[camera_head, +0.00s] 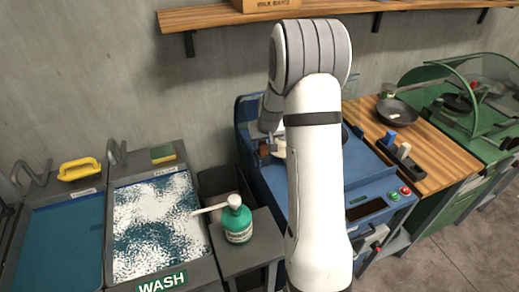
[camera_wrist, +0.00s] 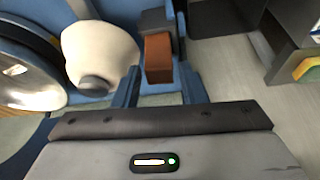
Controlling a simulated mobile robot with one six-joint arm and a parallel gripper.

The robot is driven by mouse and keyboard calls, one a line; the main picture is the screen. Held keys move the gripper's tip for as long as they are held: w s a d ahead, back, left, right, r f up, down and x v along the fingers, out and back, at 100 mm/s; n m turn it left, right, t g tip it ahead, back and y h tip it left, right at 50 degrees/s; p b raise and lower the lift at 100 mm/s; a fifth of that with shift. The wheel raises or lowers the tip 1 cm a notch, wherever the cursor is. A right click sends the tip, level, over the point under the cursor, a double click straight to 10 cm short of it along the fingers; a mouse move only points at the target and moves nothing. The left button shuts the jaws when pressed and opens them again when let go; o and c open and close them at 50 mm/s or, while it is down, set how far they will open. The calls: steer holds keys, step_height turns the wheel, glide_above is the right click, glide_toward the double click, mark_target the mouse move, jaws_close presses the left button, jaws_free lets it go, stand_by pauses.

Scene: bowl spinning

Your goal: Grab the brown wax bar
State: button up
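The brown wax bar (camera_wrist: 158,58) shows in the wrist view as a small reddish-brown block beside a grey block-shaped holder (camera_wrist: 156,20). My gripper (camera_wrist: 159,72) is open, with one dark finger on each side of the bar's near end. Gaps show between the bar and both fingers, so it does not look gripped. In the head view a small brown patch (camera_head: 264,150), likely the bar, shows left of my arm on the blue machine. My arm hides most of that spot and the gripper there.
A cream rounded cone (camera_wrist: 97,50) and a shiny round metal piece (camera_wrist: 25,75) are close left of my gripper. The blue machine (camera_head: 372,190) surrounds the spot. A green pump bottle (camera_head: 238,222), a wash basin (camera_head: 160,225) and a dark pan (camera_head: 397,112) stand farther off.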

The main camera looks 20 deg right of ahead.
steer(key=shift+x, duration=1.3)
steer(key=c, duration=0.8)
